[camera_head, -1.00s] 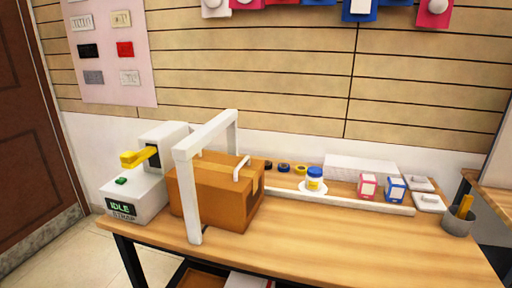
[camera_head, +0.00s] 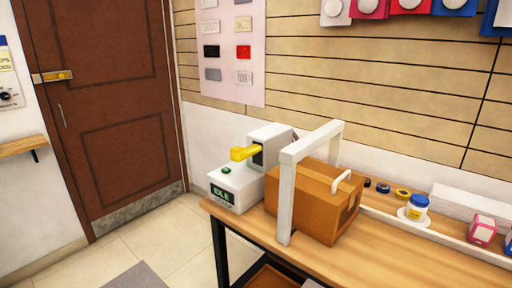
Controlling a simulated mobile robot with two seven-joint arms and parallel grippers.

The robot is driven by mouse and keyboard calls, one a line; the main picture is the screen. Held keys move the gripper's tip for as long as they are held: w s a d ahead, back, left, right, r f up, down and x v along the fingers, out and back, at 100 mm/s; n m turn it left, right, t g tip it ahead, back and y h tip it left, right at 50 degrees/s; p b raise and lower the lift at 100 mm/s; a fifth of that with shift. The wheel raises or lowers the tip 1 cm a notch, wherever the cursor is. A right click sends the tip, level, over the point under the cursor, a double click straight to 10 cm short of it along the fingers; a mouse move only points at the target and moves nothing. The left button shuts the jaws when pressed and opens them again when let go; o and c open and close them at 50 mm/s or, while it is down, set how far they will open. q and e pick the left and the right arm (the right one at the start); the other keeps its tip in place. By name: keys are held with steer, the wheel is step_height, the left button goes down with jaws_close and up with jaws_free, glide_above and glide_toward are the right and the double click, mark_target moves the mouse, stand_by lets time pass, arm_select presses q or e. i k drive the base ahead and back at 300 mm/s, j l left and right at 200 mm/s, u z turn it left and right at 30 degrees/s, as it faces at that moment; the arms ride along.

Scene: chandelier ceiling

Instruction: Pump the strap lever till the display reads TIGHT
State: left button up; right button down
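A white strapping machine (camera_head: 236,192) stands at the left end of the wooden bench. Its yellow lever (camera_head: 243,153) sticks out to the left from the upright housing. A small dark display (camera_head: 222,194) on its front reads IDLE in green. A green button (camera_head: 226,170) sits on its top face. A brown box (camera_head: 312,203) stands right of the machine, under a white arch frame (camera_head: 287,199). A white strap or handle (camera_head: 343,179) shows on the box. Neither of my grippers is in view.
The bench top (camera_head: 375,259) is clear in front of the box. A blue-capped jar (camera_head: 417,207), tape rolls (camera_head: 402,193) and a pink box (camera_head: 482,231) lie to the right. A brown door (camera_head: 115,110) and open floor are at the left.

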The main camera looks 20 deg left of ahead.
mark_target(238, 154)
steer(key=k+u, duration=0.1)
steer(key=u, duration=0.85)
